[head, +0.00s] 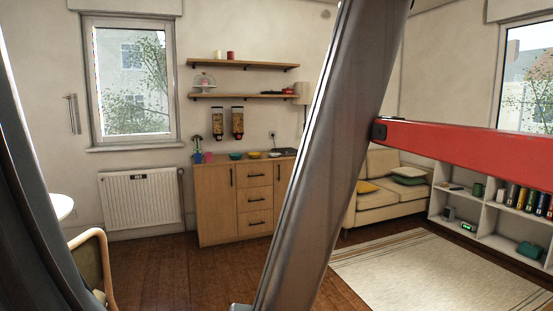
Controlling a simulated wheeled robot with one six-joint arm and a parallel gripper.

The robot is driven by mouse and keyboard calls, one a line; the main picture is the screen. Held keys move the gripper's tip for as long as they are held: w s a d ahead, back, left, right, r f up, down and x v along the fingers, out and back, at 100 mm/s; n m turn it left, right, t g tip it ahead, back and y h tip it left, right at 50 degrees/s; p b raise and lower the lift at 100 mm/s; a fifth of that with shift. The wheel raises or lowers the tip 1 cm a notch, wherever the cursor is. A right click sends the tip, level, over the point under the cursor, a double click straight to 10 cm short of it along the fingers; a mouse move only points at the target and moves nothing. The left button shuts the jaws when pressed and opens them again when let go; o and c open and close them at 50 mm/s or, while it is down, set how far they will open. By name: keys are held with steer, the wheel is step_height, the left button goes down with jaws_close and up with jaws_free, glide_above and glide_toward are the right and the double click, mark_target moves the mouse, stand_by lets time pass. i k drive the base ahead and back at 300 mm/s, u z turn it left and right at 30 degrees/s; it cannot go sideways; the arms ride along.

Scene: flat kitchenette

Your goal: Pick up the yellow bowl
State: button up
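The yellow bowl (254,155) is small in the head view. My gripper is not in view.
A pink cup (209,157) and a plant (197,150) stand at the cabinet's left end. Two dispensers (228,124) and shelves hang above. A chair (92,260) is at left; a sofa (385,188) and rug (430,270) are at right. Bare wood floor (195,275) lies before the cabinet.

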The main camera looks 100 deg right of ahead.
mark_target(255, 156)
steer(key=z, duration=3.1)
